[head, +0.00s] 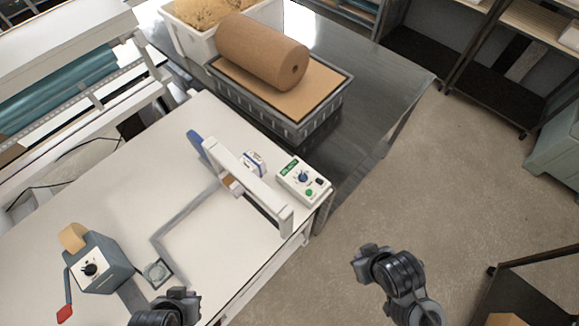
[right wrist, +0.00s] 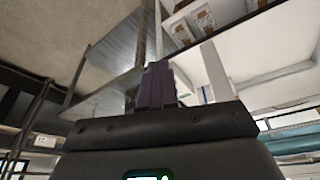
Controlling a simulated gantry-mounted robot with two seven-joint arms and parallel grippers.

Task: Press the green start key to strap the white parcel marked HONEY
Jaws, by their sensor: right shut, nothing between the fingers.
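The control box (head: 303,181) stands at the right edge of the white bench, with a green label, a dark dial and the green start key (head: 309,192) at its near end. A white arch (head: 248,178) stands to its left. Behind the arch a small white and blue item (head: 254,162) is partly hidden; I cannot read any HONEY mark. My right gripper (head: 364,262) is shut and empty over the floor, right of and nearer than the box; its fingers also show in the right wrist view (right wrist: 155,85). My left gripper (head: 180,296) is at the bottom edge, its jaws unclear.
A grey dispenser (head: 95,262) with a red-tipped lever sits at the bench's left. A brown paper roll (head: 262,50) lies on a grey crate (head: 290,125) on the metal table behind. Open floor (head: 450,180) lies right of the bench. A dark-framed cart (head: 540,275) is at lower right.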

